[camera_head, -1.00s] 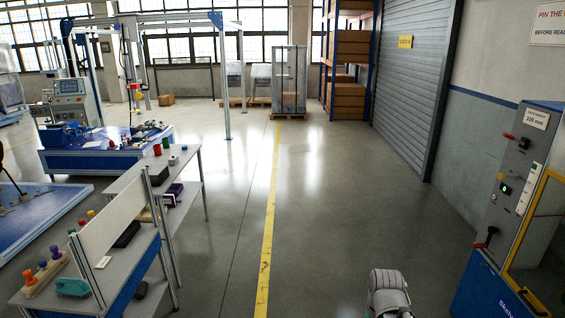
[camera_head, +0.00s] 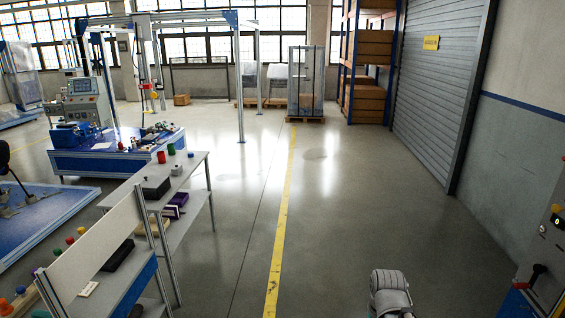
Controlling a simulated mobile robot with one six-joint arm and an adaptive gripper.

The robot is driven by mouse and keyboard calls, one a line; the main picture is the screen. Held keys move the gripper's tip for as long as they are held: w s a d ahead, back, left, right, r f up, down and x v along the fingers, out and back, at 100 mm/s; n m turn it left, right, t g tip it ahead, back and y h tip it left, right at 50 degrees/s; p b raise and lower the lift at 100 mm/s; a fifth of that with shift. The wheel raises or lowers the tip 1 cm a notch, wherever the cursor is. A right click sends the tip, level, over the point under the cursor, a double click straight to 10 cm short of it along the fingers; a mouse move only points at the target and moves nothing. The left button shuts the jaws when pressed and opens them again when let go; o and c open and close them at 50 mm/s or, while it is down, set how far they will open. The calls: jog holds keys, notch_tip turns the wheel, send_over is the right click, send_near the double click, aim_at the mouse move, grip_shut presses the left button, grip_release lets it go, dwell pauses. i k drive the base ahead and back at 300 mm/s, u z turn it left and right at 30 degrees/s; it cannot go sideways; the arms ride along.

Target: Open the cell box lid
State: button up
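No box is clearly marked as the cell box, and no lid can be made out for certain. A flat dark case (camera_head: 117,255) lies on the nearer workbench at the left and looks shut. A black box (camera_head: 156,187) sits on the farther bench, beside a small white-topped block. Which of them, if either, is the cell box I cannot tell. A grey rounded part of my own arm shows at the bottom right of centre. My gripper is not in view, and nothing shows what it holds.
The near workbench (camera_head: 138,282) has a white upright panel (camera_head: 92,248) and coloured knobs along the left. A grey control cabinet with a red handle (camera_head: 531,277) stands at the right edge. Open floor (camera_head: 345,205) with a yellow line (camera_head: 283,215) lies between and ahead.

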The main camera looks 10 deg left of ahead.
aim_at(152, 181)
jog(key=u, duration=0.2)
jog(key=i, duration=1.5)
jog(key=u, duration=0.35)
jog(key=i, duration=0.8)
jog(key=u, duration=0.65)
jog(key=i, duration=1.45)
jog(key=u, duration=0.45)
